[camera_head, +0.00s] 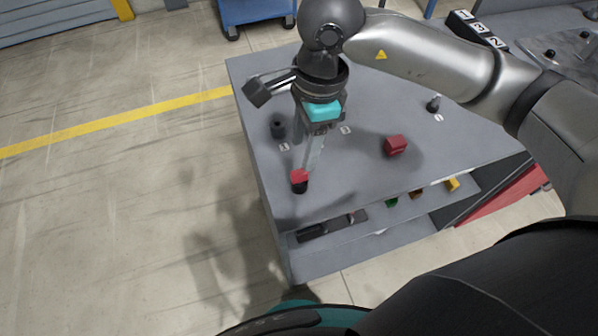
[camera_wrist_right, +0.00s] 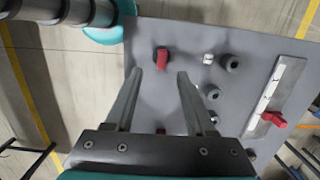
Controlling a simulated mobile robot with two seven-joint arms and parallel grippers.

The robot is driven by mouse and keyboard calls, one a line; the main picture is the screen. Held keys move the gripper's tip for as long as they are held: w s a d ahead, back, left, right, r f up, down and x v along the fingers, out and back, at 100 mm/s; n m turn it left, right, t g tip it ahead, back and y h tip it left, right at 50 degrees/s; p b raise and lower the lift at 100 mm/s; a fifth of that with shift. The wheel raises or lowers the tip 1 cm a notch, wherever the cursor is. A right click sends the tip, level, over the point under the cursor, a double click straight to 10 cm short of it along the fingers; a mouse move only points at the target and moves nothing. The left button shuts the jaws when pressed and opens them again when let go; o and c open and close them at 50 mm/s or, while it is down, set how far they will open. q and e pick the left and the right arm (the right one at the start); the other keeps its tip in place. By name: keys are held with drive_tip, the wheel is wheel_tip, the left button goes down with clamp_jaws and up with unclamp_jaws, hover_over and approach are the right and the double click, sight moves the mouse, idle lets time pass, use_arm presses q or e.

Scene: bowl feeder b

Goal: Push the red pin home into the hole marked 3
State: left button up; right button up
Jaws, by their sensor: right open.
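The red pin (camera_head: 299,176) is upright on or in a black piece at the table's front left; how deep it sits is unclear. In the right wrist view the red pin (camera_wrist_right: 161,57) shows just past the tips, centred between them. My right gripper (camera_head: 304,165) points down right behind the pin; its fingers (camera_wrist_right: 160,73) are apart, with nothing clamped. Small number tags lie on the table, one (camera_head: 284,147) beside a black post (camera_head: 277,129); I cannot read a 3 for certain. My left gripper is out of view.
A red block (camera_head: 396,145) lies right of the gripper, and a small black peg (camera_head: 433,104) stands farther right. A pale plate (camera_wrist_right: 292,75) with a red piece (camera_wrist_right: 272,119) shows in the wrist view. A shelf (camera_head: 400,208) holding small parts is below the front edge.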

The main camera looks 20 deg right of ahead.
sight(300, 172)
wheel_tip(300, 172, down, 2)
drive_tip(key=shift+a+f, duration=0.15)
drive_tip(key=shift+f, duration=0.5)
wheel_tip(300, 172, down, 4)
drive_tip(key=shift+w+r, duration=0.15)
drive_tip(key=shift+a+f, duration=0.15)
drive_tip(key=shift+f, duration=0.3)
drive_tip(key=shift+c, duration=1.4)
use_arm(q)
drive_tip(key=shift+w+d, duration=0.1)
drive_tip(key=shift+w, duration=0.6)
use_arm(e)
clamp_jaws()
